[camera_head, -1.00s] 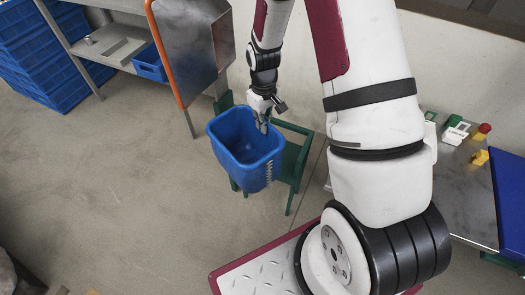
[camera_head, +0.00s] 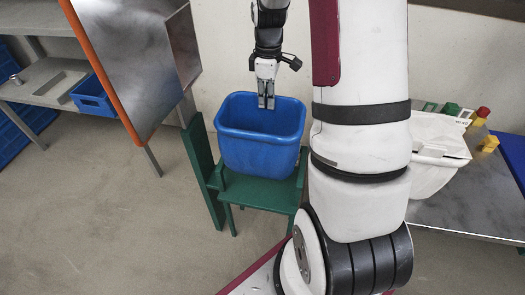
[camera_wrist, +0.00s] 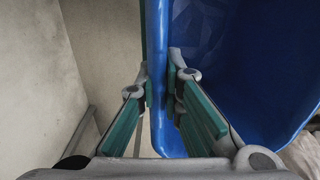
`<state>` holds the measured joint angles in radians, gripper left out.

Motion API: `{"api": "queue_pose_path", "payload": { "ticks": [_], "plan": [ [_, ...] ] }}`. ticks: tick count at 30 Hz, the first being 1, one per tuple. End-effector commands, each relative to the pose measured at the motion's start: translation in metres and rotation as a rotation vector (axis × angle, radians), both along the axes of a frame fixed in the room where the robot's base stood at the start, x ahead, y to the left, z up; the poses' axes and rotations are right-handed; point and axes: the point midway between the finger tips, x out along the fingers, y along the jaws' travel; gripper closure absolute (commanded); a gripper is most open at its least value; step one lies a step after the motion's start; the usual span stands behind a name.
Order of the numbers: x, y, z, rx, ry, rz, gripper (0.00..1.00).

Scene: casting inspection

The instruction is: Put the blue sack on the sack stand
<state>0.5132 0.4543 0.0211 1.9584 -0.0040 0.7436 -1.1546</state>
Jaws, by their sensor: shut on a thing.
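The blue sack (camera_head: 262,135) looks like an open, stiff-sided blue tub and stands upright. My gripper (camera_head: 266,103) is shut on its rim, pointing down. In the wrist view, the fingers (camera_wrist: 160,95) pinch the sack's wall, with its hollow inside (camera_wrist: 225,75) to the right. A green chair-like stand (camera_head: 262,192), probably the sack stand, is directly under the sack in the head view. The sack's bottom appears at the level of the stand's seat; whether it rests there or hangs just above, I cannot tell.
A metal panel with an orange edge (camera_head: 145,70) stands left of the stand. A shelf holds a small blue bin (camera_head: 93,97). At right, a metal table (camera_head: 460,205) carries a white bag (camera_head: 437,155) and small coloured items. Floor is clear at front left.

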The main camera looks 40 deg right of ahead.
Motion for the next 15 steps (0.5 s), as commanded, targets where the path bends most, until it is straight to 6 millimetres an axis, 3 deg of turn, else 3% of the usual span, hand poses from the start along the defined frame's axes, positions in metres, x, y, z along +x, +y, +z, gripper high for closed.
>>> {"api": "queue_pose_path", "payload": {
  "ticks": [1,9,15],
  "plan": [
    [-0.001,0.001,-0.017,0.003,0.006,0.000,1.00],
    [0.000,0.001,-0.080,0.002,0.004,0.000,1.00],
    [0.001,0.001,-0.103,0.000,0.000,-0.001,1.00]
  ]
}}
